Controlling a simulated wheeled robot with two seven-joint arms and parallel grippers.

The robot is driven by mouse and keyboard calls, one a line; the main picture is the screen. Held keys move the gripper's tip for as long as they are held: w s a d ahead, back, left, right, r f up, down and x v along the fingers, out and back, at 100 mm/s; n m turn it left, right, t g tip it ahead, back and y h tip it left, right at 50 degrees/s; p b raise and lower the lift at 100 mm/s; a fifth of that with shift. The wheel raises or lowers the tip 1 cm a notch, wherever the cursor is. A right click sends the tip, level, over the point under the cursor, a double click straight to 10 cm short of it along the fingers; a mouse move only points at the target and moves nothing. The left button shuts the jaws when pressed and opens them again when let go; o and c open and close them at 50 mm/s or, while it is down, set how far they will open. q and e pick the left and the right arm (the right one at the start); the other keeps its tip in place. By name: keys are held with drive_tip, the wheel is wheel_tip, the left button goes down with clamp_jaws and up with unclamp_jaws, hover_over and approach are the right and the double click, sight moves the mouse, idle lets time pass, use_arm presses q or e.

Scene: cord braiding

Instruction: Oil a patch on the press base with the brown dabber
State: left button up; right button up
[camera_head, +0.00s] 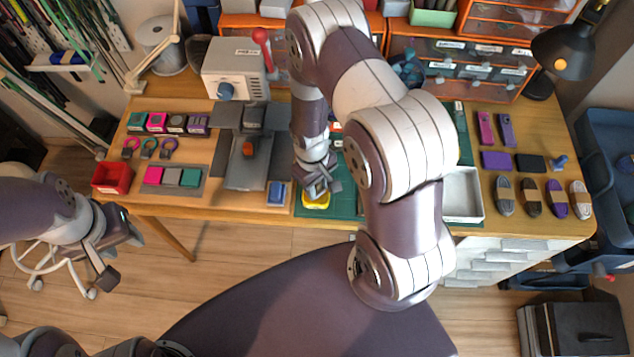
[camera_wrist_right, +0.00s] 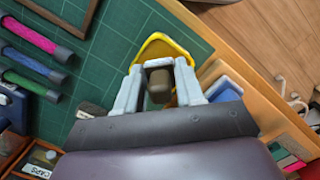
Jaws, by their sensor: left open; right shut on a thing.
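My right gripper (camera_head: 318,190) is shut on the brown dabber (camera_wrist_right: 159,84), whose grey-brown end shows between the fingers in the wrist view. It is over a yellow dish (camera_head: 316,202) at the front edge of the green mat; the dish also shows behind the fingers in the wrist view (camera_wrist_right: 164,40). I cannot tell whether the dabber touches the dish. The grey press base (camera_head: 244,176) is left of the right gripper, with a small orange-brown piece (camera_head: 248,149) on it. My left gripper (camera_head: 106,262) is open and empty, off the table at the lower left.
A red bin (camera_head: 112,177) stands at the table's left edge. A white tray (camera_head: 463,195) is on the right, beside several cord bundles. My right arm hides much of the green mat (camera_head: 345,203).

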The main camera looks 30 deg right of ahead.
drive_tip(key=shift+r, duration=0.1)
drive_tip(key=shift+f+b, duration=0.3)
drive_tip(key=shift+f, duration=0.25)
idle(0.8)
idle(0.8)
wheel_tip(320, 180, up, 7)
drive_tip(key=p, duration=0.7)
drive_tip(key=shift+r, duration=0.1)
